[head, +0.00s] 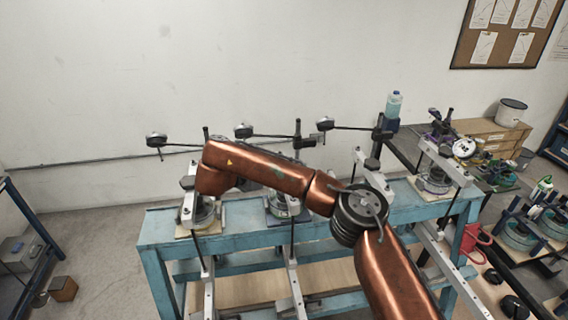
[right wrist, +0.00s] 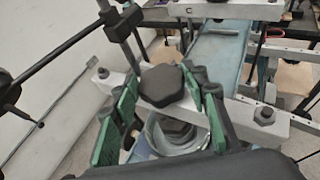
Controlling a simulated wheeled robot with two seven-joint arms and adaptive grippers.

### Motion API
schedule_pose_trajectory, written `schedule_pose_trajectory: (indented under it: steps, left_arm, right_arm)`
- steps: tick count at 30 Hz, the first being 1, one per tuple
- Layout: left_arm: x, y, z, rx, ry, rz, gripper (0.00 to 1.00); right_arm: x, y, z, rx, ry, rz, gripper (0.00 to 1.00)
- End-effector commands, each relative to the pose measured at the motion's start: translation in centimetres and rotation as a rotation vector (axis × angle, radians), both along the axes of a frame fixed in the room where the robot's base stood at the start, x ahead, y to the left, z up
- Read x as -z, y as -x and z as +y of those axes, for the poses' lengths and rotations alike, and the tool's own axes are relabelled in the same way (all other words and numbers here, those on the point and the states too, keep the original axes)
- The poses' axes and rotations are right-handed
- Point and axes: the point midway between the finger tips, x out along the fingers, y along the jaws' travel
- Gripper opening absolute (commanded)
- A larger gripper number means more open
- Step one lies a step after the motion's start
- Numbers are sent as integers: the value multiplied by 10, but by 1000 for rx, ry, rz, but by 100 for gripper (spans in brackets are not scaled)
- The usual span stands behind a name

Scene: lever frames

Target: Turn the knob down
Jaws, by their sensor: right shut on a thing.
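The knob (right wrist: 162,84) is a black, lobed cap on a light metal crossbar (right wrist: 235,112) in the right wrist view. My right gripper (right wrist: 163,100) has green-padded fingers on both sides of the knob and is shut on it. The arm hides part of that frame. A round glass-and-metal part (right wrist: 178,135) sits below the crossbar. My left gripper is in neither view.
The lever frames stand on a blue table (head: 158,226). Long levers with dark weights (head: 156,140) stick out towards the wall. A bottle (head: 393,104) and a cluttered bench are on the right. Open floor lies left of the table.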

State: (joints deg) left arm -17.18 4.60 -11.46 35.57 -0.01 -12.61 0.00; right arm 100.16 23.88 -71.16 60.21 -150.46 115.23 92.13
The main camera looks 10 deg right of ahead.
Motion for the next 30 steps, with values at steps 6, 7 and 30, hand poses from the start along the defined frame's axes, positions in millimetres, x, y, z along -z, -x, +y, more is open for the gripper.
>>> schedule_pose_trajectory:
  steps: [6, 7, 30]
  left_arm:
    - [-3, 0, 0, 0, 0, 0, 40]
    - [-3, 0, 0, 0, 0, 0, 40]
    - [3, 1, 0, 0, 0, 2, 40]
  right_arm:
    - [1, -2, 2, 103, -1, -2, 17]
    - [1, -2, 2, 113, -1, -2, 17]
    - [4, -3, 3, 282, -2, 6, 17]
